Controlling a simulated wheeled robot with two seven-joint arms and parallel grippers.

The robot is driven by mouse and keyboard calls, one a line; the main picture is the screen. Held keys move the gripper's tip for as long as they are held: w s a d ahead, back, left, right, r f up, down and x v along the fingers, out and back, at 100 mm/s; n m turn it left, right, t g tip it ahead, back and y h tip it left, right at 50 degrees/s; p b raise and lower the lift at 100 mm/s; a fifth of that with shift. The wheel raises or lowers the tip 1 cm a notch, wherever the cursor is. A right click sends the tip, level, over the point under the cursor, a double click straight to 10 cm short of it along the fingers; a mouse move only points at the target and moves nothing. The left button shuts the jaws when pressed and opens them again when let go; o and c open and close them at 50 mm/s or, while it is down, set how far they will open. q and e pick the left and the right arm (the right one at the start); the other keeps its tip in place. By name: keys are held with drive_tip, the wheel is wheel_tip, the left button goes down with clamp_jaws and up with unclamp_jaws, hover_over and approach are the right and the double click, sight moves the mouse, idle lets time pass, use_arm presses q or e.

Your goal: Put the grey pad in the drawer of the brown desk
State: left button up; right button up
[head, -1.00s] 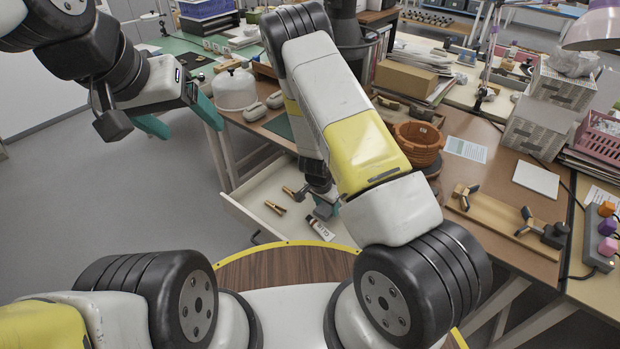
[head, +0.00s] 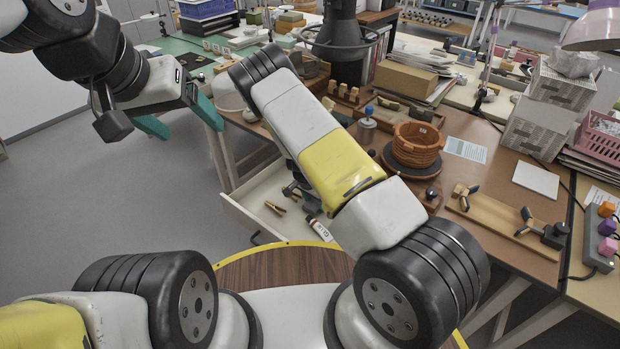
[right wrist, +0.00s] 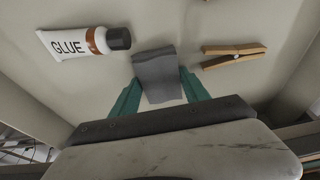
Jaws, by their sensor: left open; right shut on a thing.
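The grey pad (right wrist: 157,70) is a flat slab held between the teal fingers of my right gripper (right wrist: 161,86). In the right wrist view the pad is over the pale floor of the open drawer (right wrist: 205,22); I cannot tell whether it touches that floor. In the head view the drawer (head: 243,207) is pulled out from the brown desk (head: 480,151), and my own right arm hides the pad and most of that gripper. My left gripper (head: 190,128) is open and empty, up at the left, away from the desk.
In the drawer, a glue tube (right wrist: 72,43) lies left of the pad and a wooden clothes peg (right wrist: 233,56) lies right of it. On the desk stand a terracotta pot (head: 416,146) and a wooden clamp board (head: 505,220). Open floor (head: 130,210) is at the left.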

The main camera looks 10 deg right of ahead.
drive_tip(key=shift+f, duration=0.15)
drive_tip(key=o, duration=1.3)
